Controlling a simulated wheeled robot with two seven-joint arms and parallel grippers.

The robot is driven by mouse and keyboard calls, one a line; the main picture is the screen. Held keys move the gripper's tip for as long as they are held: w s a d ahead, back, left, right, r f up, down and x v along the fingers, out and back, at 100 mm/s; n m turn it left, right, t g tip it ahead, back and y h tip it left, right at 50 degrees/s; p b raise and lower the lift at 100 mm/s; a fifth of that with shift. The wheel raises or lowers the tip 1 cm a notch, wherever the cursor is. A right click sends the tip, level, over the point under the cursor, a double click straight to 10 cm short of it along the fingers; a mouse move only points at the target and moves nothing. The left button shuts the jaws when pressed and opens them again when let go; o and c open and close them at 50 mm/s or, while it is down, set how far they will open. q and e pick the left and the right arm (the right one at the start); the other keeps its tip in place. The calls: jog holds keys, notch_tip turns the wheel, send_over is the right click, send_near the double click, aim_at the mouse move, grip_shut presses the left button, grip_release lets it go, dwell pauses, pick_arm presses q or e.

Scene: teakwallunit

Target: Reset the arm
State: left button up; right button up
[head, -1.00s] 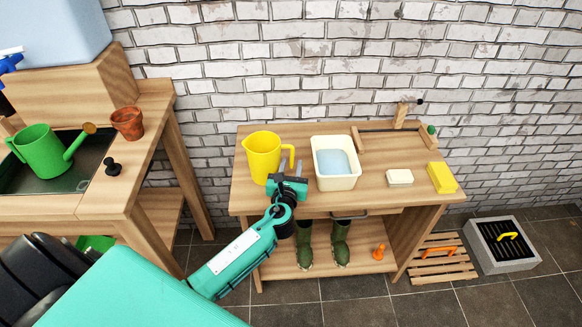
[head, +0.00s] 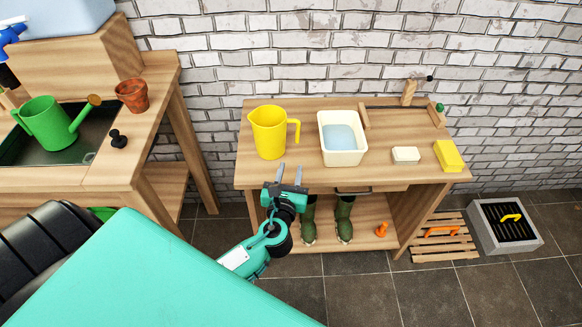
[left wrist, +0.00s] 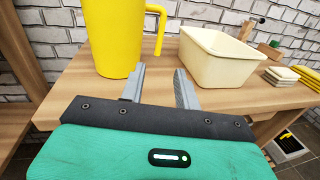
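My left gripper (head: 289,175) is in front of the front edge of the right-hand wooden table (head: 300,178), near the yellow jug. Its two fingers are apart with nothing between them, as the left wrist view (left wrist: 158,82) also shows. The yellow jug (head: 268,133) stands upright on the table beyond the fingers, with its handle to the right; it also shows in the left wrist view (left wrist: 112,38). The gripper is apart from the jug. My right gripper is not in view.
A cream basin (head: 341,156) with water stands right of the jug. Green boots (head: 344,220) stand on the lower shelf. The left bench holds a green watering can (head: 48,125) and a clay pot (head: 132,95).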

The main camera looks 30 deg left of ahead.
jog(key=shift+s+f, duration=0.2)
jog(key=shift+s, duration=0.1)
